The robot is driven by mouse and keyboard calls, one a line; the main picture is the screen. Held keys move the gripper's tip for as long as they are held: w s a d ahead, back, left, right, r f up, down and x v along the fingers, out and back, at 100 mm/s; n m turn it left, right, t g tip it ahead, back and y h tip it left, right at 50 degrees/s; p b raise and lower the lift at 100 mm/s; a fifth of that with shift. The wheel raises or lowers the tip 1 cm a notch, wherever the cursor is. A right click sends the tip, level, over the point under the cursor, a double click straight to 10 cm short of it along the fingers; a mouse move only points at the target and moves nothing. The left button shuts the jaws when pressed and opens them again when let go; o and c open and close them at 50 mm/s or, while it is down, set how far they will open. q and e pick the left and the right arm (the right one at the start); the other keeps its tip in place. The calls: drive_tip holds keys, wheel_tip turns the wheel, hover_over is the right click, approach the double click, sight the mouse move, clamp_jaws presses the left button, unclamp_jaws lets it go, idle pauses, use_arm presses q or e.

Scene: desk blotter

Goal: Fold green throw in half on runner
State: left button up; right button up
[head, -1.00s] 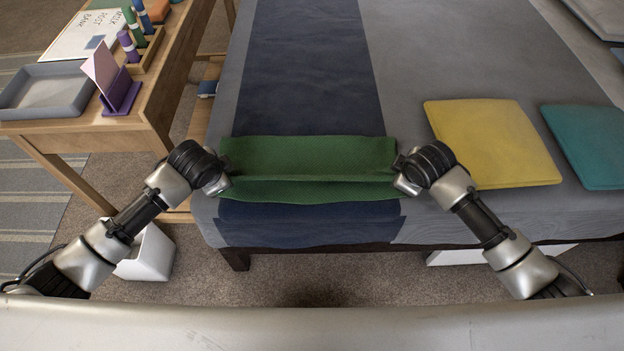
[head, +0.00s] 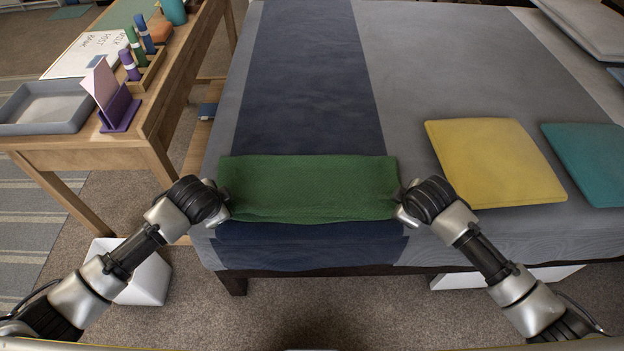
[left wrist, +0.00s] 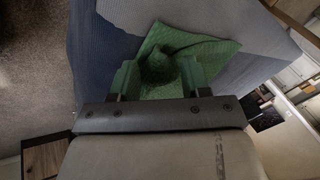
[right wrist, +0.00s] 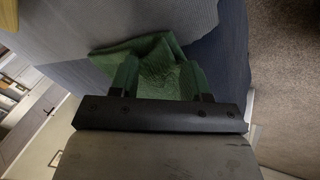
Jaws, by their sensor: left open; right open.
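The green throw (head: 308,188) lies as a flat, wide rectangle across the dark blue runner (head: 308,85), near the front edge of the bed-like surface. Its near edge lies close to the near end of the runner. My left gripper (head: 226,207) is open at the throw's left near corner; in the left wrist view the throw (left wrist: 205,60) shows between and beyond the fingers (left wrist: 158,80). My right gripper (head: 402,208) is open at the right near corner; in the right wrist view the throw (right wrist: 150,55) bunches between the fingers (right wrist: 160,80).
A yellow cushion (head: 494,162) lies right of my right gripper, with a teal cushion (head: 590,160) beyond it. A wooden desk (head: 150,120) with a grey tray (head: 45,108) and purple holder (head: 120,108) stands at the left. The runner behind the throw is clear.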

use_arm(q)
drive_tip(key=shift+r, duration=0.1)
use_arm(e)
drive_tip(key=shift+r, duration=0.1)
use_arm(q)
drive_tip(key=v, duration=0.3)
drive_tip(key=shift+r, duration=0.3)
use_arm(e)
drive_tip(key=v, duration=0.3)
drive_tip(key=shift+r, duration=0.3)
use_arm(q)
drive_tip(key=s+v, duration=0.1)
drive_tip(key=v, duration=0.6)
drive_tip(key=shift+f, duration=0.2)
use_arm(e)
drive_tip(key=s+v, duration=0.1)
drive_tip(key=v, duration=0.6)
drive_tip(key=shift+f, duration=0.2)
use_arm(q)
drive_tip(key=shift+s+d, duration=0.1)
use_arm(e)
drive_tip(key=shift+s+a, duration=0.1)
